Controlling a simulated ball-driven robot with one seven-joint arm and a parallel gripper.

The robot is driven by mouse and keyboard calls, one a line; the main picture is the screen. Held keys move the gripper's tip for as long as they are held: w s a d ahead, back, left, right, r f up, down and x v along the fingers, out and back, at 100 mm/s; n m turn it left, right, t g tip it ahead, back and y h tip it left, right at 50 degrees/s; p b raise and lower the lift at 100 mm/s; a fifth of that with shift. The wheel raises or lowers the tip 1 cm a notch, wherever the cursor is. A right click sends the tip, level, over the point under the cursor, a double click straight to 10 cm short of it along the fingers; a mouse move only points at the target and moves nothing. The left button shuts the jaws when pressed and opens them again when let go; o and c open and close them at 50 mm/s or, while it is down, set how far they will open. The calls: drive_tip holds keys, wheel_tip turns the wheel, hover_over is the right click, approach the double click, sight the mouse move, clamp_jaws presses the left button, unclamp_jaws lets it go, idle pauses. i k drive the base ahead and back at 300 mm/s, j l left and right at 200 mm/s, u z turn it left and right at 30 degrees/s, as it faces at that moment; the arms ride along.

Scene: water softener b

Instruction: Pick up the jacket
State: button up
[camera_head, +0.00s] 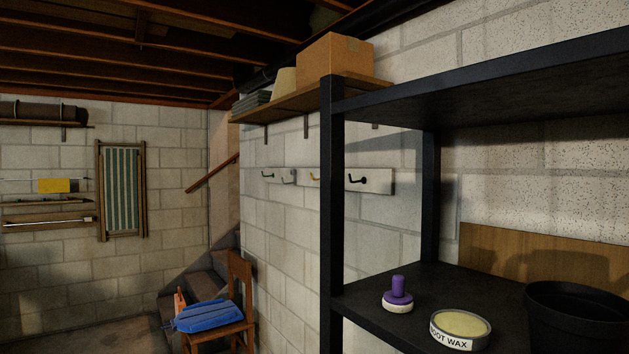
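A blue, folded-looking bundle (203,316) lies on the seat of a wooden chair (241,290) at the lower left. It may be the jacket, but it is too small and dark to tell for sure. An orange piece (180,302) shows at its left end; I cannot tell whether it is part of the bundle. No other garment shows. My gripper is not in view.
A black shelf unit (334,230) fills the right, holding a purple-handled applicator (397,296), a wax tin (460,328) and a black pot (580,310). A hook rail (378,181) is on the block wall. Stairs (205,285) rise behind the chair. Some floor shows at lower left.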

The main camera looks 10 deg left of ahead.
sight(197, 317)
drive_tip(key=i+j, duration=0.65)
drive_tip(key=j, duration=0.15)
drive_tip(key=i+j+u, duration=0.1)
drive_tip(key=i+j, duration=0.55)
drive_tip(key=j, duration=0.2)
